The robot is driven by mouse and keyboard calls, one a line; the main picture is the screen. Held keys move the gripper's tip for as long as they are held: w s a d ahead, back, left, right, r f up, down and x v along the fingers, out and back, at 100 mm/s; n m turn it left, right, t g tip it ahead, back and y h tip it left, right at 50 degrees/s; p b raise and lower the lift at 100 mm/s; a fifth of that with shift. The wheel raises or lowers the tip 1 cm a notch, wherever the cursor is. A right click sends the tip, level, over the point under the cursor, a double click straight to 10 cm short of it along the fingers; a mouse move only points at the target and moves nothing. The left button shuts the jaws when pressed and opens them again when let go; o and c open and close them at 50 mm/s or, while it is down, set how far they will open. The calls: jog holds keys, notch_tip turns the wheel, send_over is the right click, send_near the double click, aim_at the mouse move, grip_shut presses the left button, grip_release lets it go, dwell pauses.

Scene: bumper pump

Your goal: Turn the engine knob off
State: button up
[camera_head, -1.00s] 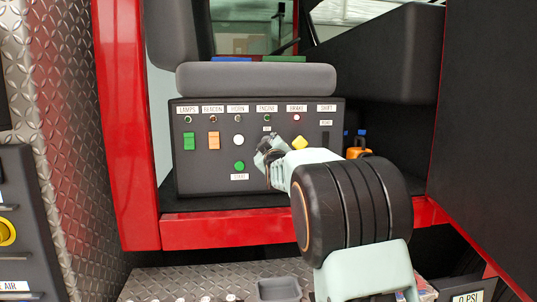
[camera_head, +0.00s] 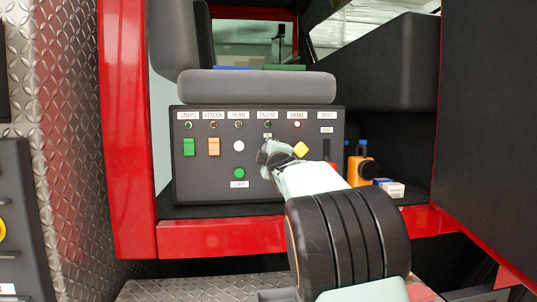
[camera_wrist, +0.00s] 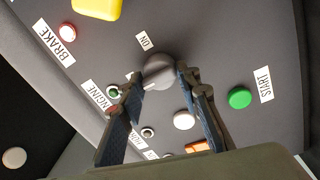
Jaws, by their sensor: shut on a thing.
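The engine knob is a grey round knob (camera_wrist: 158,72) in the wrist view. A small pale mark shows on its edge and an ON label (camera_wrist: 145,41) stands beside it. My gripper (camera_wrist: 157,80) has one finger on each side of the knob and is shut on it. In the head view my gripper (camera_head: 270,156) is at the panel below the engine lamp (camera_head: 267,124) and hides most of the knob.
The dark control panel (camera_head: 205,180) carries a green START button (camera_head: 239,171), a white horn button (camera_head: 239,146), orange (camera_head: 214,146) and green (camera_head: 188,147) switches, and a yellow brake knob (camera_head: 300,149) close to my gripper. An orange item (camera_head: 356,170) stands right of the panel.

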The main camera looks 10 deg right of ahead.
jog(key=shift+f, duration=0.25)
jog(key=shift+c, duration=0.2)
jog(key=o, duration=1.1)
jog(key=shift+r, duration=0.1)
jog(key=shift+s, duration=0.1)
jog(key=s, duration=1.1)
jog(key=shift+s+f, duration=0.3)
jog(key=shift+s, duration=0.1)
